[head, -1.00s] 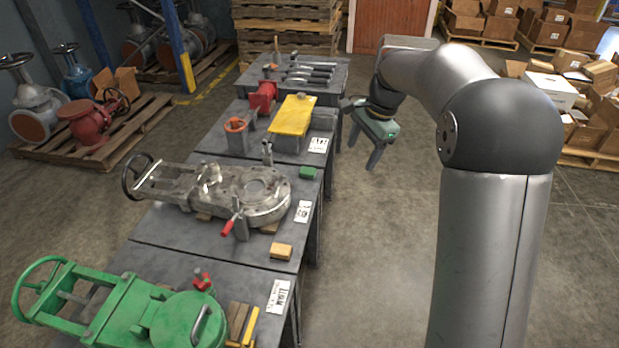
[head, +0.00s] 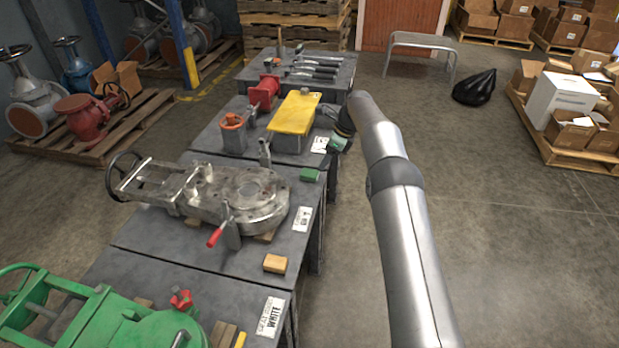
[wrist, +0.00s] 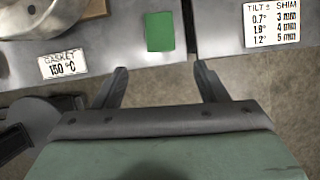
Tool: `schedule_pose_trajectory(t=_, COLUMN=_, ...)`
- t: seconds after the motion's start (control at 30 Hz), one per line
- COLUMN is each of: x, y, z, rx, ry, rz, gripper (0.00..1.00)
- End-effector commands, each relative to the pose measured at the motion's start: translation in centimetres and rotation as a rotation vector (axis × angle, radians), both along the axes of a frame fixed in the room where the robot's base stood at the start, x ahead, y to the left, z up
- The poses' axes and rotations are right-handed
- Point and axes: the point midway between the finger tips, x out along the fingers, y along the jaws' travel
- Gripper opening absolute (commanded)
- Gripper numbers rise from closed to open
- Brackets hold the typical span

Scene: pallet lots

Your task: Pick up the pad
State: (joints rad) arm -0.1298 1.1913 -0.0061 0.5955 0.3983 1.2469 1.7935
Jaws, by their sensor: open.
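The pad, a small green block (head: 311,175), lies on the grey bench near its right edge, just past the flanged steel valve. It also shows in the wrist view (wrist: 160,31), flat on the bench beside a gap between two bench tops. My gripper (wrist: 162,72) is open and empty, its two fingers pointing toward the pad, which lies ahead of the fingertips and roughly between their lines. In the head view only the green gripper body (head: 338,143) shows clearly, at the bench edge just beyond the pad. The fingers are hard to make out there.
A steel valve (head: 245,196) stands left of the pad. A yellow-topped block (head: 294,112) is behind it. A wooden block (head: 275,263) lies nearer. Cards reading gasket 150 °C (wrist: 62,64) and tilt/shim (wrist: 272,23) flank the pad. The floor right of the benches is open.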

Motion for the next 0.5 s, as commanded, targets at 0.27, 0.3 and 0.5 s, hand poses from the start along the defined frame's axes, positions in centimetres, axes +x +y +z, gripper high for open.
schedule_pose_trajectory(t=0.27, x=0.3, y=1.4, z=-3.4, rx=0.000, ry=0.000, rz=0.001, gripper=0.66)
schedule_pose_trajectory(t=0.3, x=0.3, y=1.5, z=-3.6, rx=0.000, ry=0.000, rz=0.001, gripper=0.66)
schedule_pose_trajectory(t=0.5, x=0.5, y=2.7, z=-5.7, rx=-0.001, ry=0.001, rz=0.004, gripper=0.66)
